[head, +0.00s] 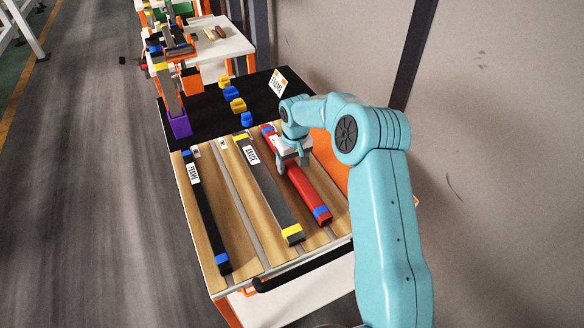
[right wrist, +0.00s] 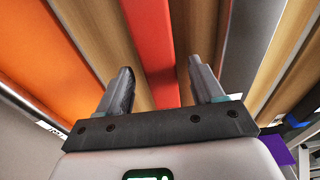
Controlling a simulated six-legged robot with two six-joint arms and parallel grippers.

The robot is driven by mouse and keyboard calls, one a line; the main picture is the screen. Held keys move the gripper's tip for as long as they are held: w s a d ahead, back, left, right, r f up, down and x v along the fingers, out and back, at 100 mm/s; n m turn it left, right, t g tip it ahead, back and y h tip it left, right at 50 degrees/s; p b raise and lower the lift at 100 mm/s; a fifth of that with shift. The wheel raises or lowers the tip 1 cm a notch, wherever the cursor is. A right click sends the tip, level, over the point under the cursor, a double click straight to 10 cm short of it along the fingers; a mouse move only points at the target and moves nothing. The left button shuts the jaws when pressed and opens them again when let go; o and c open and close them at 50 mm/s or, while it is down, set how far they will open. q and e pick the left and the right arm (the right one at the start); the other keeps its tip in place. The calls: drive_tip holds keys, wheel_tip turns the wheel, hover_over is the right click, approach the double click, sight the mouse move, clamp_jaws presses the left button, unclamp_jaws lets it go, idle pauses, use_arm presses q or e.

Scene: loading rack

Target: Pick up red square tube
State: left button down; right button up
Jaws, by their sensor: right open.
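The red square tube (head: 305,187) with blue end bands lies lengthwise on the wooden-topped rack, right of the grey tube, in the head view. In the right wrist view the red tube (right wrist: 151,45) runs between the two fingers. My right gripper (head: 292,160) is over the far half of the red tube; its open fingers also show in the right wrist view (right wrist: 161,88), one on each side of the tube with gaps. Whether the fingertips reach down beside the tube is unclear. My left gripper is not in view.
A grey tube with yellow bands (head: 269,190) and a black tube with blue bands (head: 205,212) lie to the left. An orange panel (head: 330,158) is at the right. Yellow and blue blocks (head: 237,105) sit on the black surface behind. A wall borders the right side.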

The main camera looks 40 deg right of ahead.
sight(292, 165)
drive_tip(key=shift+w, duration=0.1)
clamp_jaws()
drive_tip(key=shift+r, duration=0.1)
wheel_tip(292, 165, up, 20)
drive_tip(key=shift+p, duration=0.45)
